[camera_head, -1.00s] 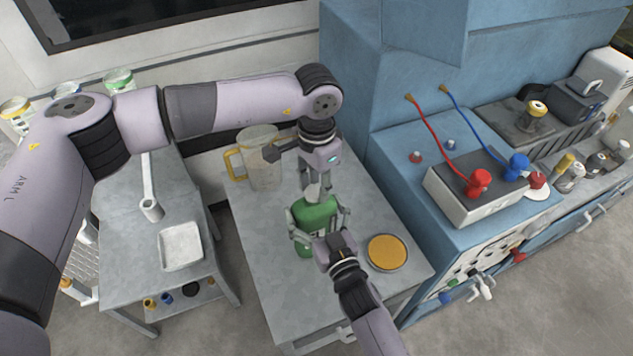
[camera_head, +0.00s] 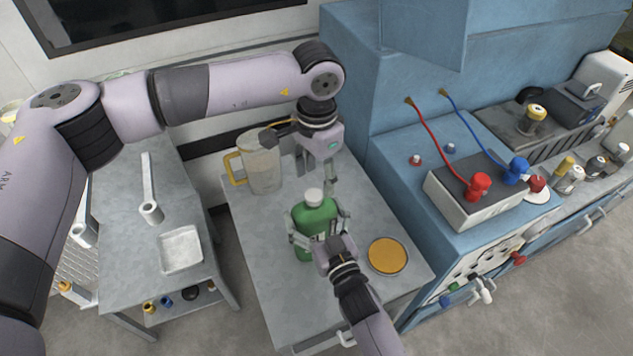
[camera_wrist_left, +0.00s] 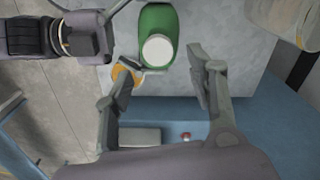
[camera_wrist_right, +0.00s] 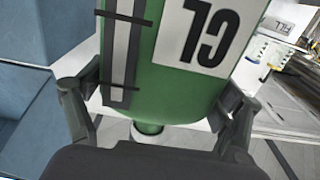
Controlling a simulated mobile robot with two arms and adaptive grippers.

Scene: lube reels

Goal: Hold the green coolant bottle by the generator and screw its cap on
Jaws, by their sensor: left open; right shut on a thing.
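The green coolant bottle (camera_head: 316,217) stands upright on the grey table, with its white cap (camera_head: 314,196) on top; how tightly the cap sits cannot be told. My right gripper (camera_head: 318,232) is shut around the bottle's sides from the front. In the right wrist view the green, labelled bottle wall (camera_wrist_right: 175,85) fills the space between the fingers. My left gripper (camera_head: 316,172) is open and empty, pointing down just behind and above the cap. In the left wrist view the cap (camera_wrist_left: 157,50) shows near the fingertips, with the bottle (camera_wrist_left: 158,17) beyond it.
A clear jug with a yellow handle (camera_head: 260,165) stands behind the bottle to the left. An orange round dish (camera_head: 387,256) lies to the right. The blue generator (camera_head: 405,190) borders the table's right side. A side table with a white tray (camera_head: 180,248) stands left.

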